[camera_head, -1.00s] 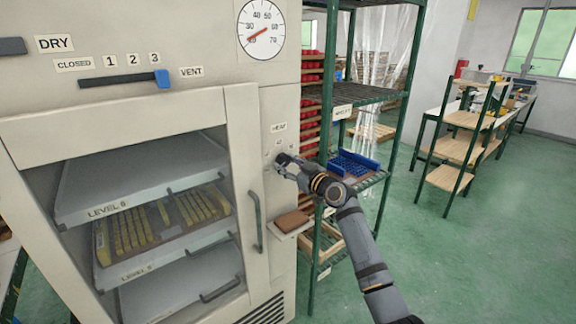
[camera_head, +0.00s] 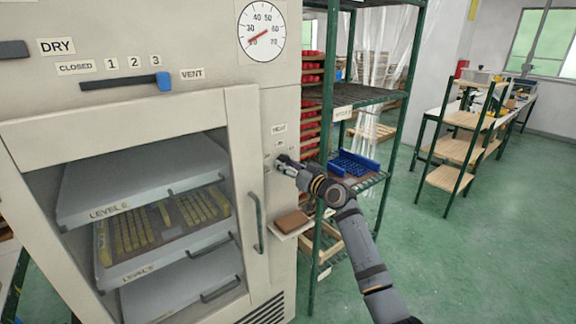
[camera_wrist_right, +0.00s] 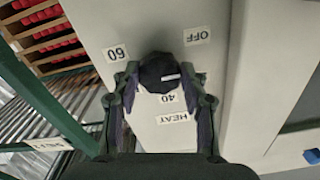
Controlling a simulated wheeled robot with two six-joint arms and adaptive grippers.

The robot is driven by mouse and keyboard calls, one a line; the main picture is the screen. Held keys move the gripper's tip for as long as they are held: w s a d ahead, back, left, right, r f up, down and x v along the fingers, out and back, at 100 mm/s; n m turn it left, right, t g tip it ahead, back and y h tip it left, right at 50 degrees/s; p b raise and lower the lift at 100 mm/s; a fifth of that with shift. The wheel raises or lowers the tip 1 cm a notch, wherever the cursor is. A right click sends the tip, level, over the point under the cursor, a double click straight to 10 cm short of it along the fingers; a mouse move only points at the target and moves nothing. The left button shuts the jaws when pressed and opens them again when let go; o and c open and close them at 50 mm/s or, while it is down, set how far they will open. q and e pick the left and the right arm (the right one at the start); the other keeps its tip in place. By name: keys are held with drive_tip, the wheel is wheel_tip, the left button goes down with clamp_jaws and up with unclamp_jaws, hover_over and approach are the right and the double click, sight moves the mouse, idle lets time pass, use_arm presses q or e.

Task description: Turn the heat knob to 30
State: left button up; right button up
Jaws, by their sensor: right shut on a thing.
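The heat knob (camera_wrist_right: 158,72) is a dark round knob on the cabinet's pale front strip, seen in the right wrist view. My right gripper (camera_wrist_right: 160,82) has its two fingers closed on either side of it; it also shows at the cabinet in the head view (camera_head: 279,161). A white mark on the knob points to the picture's right, toward a label partly hidden by a finger. The labels 60 (camera_wrist_right: 116,53), 40 (camera_wrist_right: 167,98), OFF (camera_wrist_right: 197,36) and HEAT (camera_wrist_right: 173,118) surround it, upside down or tilted. My left gripper is out of view.
The drying cabinet (camera_head: 120,105) has a glazed door with a handle (camera_head: 257,222) left of the knob. A round gauge (camera_head: 261,30) sits above. A small shelf with a brown block (camera_head: 291,222) is below; a green rack (camera_head: 327,100) stands right.

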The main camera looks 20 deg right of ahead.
drive_tip(key=m+p, duration=0.2)
drive_tip(key=m, duration=0.3)
drive_tip(key=shift+a+m, duration=0.1)
drive_tip(key=shift+m, duration=0.3)
drive_tip(key=shift+f, duration=0.1)
idle(0.3)
drive_tip(key=o, duration=1.1)
drive_tip(key=shift+o, duration=0.2)
drive_tip(key=v, duration=1.2)
